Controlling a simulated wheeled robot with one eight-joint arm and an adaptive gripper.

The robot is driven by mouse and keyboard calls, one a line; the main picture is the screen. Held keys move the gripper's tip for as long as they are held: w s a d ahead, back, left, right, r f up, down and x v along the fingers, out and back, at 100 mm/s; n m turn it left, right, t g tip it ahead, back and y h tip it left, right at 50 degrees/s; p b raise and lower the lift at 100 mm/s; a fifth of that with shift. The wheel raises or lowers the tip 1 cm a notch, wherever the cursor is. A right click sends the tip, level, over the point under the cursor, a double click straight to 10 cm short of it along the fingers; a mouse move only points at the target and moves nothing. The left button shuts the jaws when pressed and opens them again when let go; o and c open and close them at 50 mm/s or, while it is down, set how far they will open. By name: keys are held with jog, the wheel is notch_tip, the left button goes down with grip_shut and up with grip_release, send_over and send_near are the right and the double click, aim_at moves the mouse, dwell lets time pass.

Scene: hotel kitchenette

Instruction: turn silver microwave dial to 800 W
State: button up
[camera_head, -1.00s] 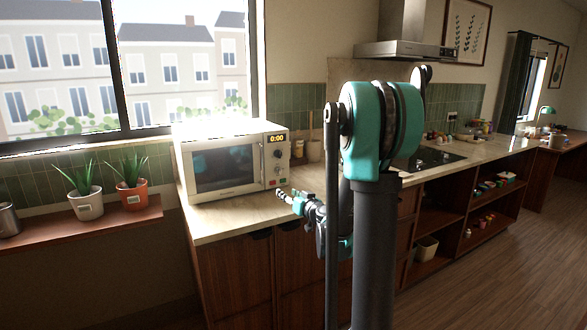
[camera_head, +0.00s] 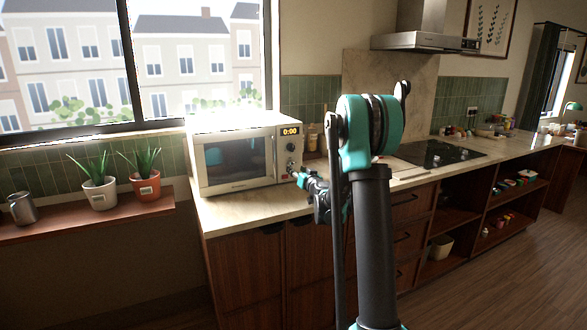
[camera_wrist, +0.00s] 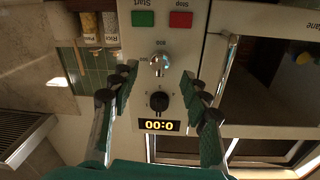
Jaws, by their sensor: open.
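The microwave (camera_head: 235,158) stands on the counter, its control panel on the right side of its front. The wrist view is upside down. There the silver dial (camera_wrist: 158,65) sits between a green Start button (camera_wrist: 143,19), a red Stop button (camera_wrist: 181,20) and a black dial (camera_wrist: 158,102). Small print beside the silver dial is hard to read, and its setting is unclear. The display (camera_wrist: 159,125) reads 0:00. My gripper (camera_wrist: 158,88) is open and empty, its fingers either side of the dials, apart from them. In the head view my gripper (camera_head: 300,179) is just before the panel.
Jars (camera_wrist: 98,26) stand beside the microwave. The counter (camera_head: 255,205) has a bare strip in front of the microwave. A hob (camera_head: 440,153) lies further right.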

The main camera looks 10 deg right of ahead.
aim_at(293, 166)
jog(key=shift+x, duration=2.05)
grip_shut()
